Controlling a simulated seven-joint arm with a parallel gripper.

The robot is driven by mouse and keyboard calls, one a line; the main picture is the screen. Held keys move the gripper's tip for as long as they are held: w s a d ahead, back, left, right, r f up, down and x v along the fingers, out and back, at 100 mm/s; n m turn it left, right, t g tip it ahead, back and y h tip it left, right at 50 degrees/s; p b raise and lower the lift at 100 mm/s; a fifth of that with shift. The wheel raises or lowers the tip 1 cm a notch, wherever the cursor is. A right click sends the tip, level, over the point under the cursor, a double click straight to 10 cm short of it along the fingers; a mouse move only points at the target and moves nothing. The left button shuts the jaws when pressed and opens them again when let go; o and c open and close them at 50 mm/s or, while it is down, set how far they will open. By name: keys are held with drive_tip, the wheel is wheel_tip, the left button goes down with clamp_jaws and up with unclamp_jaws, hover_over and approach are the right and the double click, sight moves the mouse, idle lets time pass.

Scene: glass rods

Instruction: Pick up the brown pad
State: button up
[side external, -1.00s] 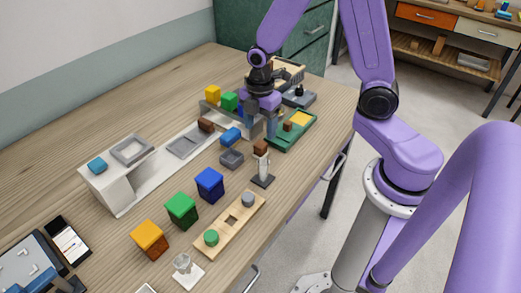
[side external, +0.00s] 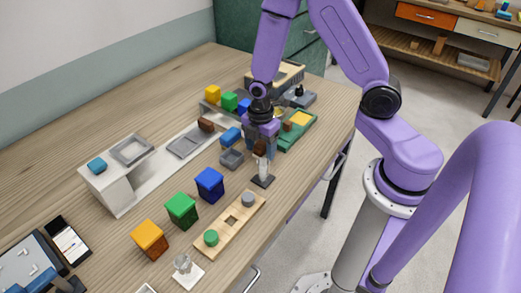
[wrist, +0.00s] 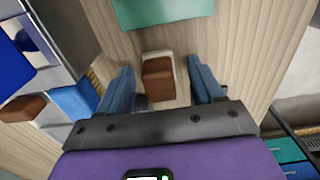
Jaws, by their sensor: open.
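A brown pad (wrist: 158,78) sits on top of a small pale upright stand; in the side view the pad (side external: 260,150) is partly covered by my gripper. My gripper (side external: 262,138) is pointing down over the stand. In the wrist view my gripper (wrist: 161,70) is open, with one blue finger to each side of the pad and a gap on both sides. I cannot tell how far the fingertips are above or around the pad.
Another brown block (side external: 206,125) lies on the long white shelf. A green board (side external: 300,133) with a yellow patch is behind the stand. A blue block (side external: 231,136) and a grey tray (side external: 231,158) are to the left. A wooden peg board (side external: 228,228) is in front.

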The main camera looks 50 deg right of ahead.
sight(260, 144)
drive_tip(key=c, duration=1.1)
drive_tip(key=shift+r, duration=0.1)
drive_tip(key=shift+r, duration=0.55)
wheel_tip(260, 144, up, 2)
drive_tip(key=shift+s+d+r, duration=0.1)
drive_tip(key=shift+s+r, duration=1.5)
drive_tip(key=shift+s, duration=0.75)
drive_tip(key=shift+s+d+r, duration=0.1)
drive_tip(key=shift+s+r, duration=1.5)
drive_tip(key=shift+s, duration=0.7)
drive_tip(key=shift+s+r, duration=1.6)
drive_tip(key=shift+s, duration=0.75)
